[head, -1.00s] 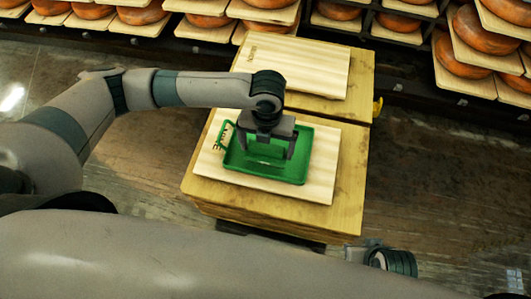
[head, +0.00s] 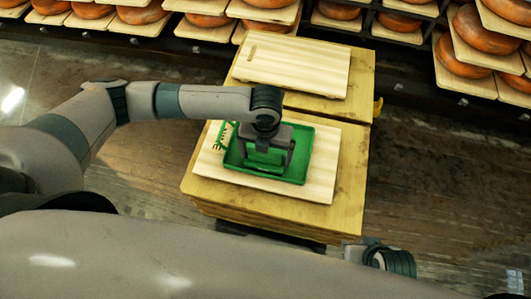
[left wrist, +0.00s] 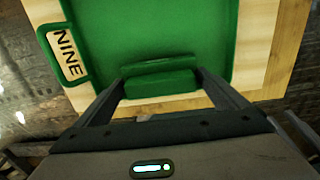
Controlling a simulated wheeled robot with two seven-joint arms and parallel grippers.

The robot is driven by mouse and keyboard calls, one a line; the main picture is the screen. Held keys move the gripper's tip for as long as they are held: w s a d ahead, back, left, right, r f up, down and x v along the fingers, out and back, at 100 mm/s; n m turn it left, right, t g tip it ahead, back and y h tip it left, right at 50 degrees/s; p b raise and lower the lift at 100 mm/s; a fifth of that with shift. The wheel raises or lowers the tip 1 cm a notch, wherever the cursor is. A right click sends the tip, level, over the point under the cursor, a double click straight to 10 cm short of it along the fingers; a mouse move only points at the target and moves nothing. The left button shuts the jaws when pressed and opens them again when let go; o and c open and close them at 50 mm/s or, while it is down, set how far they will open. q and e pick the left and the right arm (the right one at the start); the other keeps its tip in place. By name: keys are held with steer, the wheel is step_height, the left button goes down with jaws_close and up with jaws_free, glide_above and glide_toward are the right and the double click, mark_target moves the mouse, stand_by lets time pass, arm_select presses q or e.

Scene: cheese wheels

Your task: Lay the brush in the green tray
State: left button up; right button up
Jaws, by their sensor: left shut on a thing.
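The green tray (head: 300,170) lies on a pale board, with its loop handle at the left; it also shows in the left wrist view (left wrist: 110,25). My left gripper (head: 268,158) is over the tray, fingers pointing down inside its rim. In the left wrist view my left gripper (left wrist: 160,85) is shut on a green block-shaped thing, which I take for the brush (left wrist: 162,80). The brush is within the tray's outline; green on green, I cannot tell whether it touches the floor.
The pale board (head: 320,185) lies on a wooden stand (head: 345,205) and bears the word NINE, seen through the tray's handle. Another bare board (head: 300,68) lies on a second stand behind. Shelves of orange cheese wheels (head: 485,35) line the back.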

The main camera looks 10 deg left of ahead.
steer(key=shift+s, duration=0.1)
arm_select(q)
steer(key=o, duration=0.7)
steer(key=shift+f, duration=0.1)
arm_select(e)
steer(key=shift+d, duration=0.1)
arm_select(q)
step_height(320, 180, up, 12)
steer(key=p, duration=0.1)
arm_select(e)
steer(key=shift+d+f+g, duration=0.4)
steer(key=shift+d+f, duration=0.1)
steer(key=shift+d, duration=0.1)
steer(key=shift+s, duration=0.3)
